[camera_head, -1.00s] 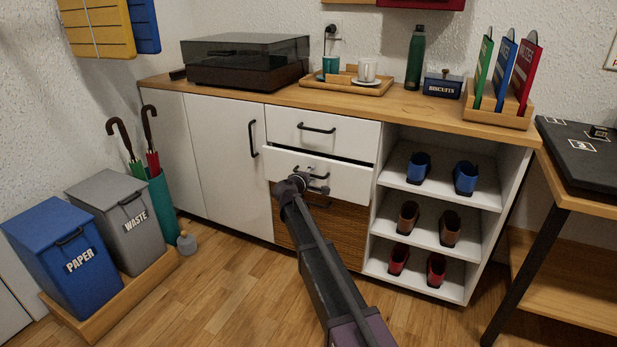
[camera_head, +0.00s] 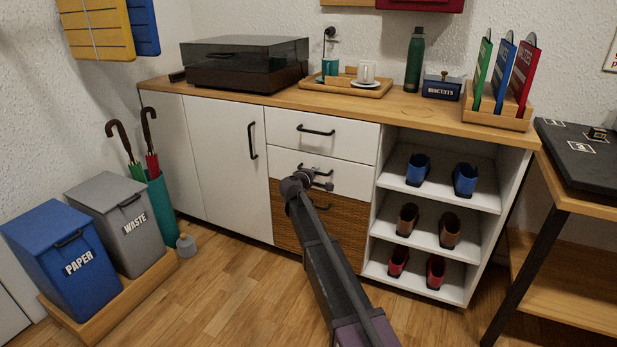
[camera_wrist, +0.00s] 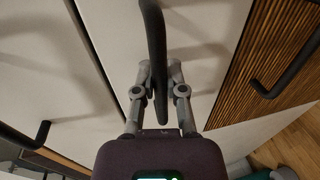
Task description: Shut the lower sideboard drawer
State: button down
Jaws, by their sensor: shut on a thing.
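The lower white sideboard drawer (camera_head: 350,180) sits under the upper white drawer (camera_head: 345,148). Its front looks flush, or nearly flush, with the front above. My gripper (camera_head: 318,179) is at its black bar handle (camera_head: 325,171), partly covering it in the head view. In the wrist view the handle (camera_wrist: 155,25) runs between the two fingers of my gripper (camera_wrist: 160,70), which is shut on it. The white drawer front (camera_wrist: 105,30) fills the space behind the fingers.
A woven brown front (camera_head: 345,226) with its own black handle lies below the drawer. Open shelves with shoes (camera_head: 450,229) are on the right. A white cupboard door (camera_head: 225,150) is on the left. The wooden floor (camera_head: 235,300) in front is clear.

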jog(key=shift+w+d, duration=0.15)
jog(key=shift+w, duration=0.2)
jog(key=c, duration=0.7)
grip_release()
jog(key=shift+s, duration=0.1)
jog(key=shift+s, duration=0.1)
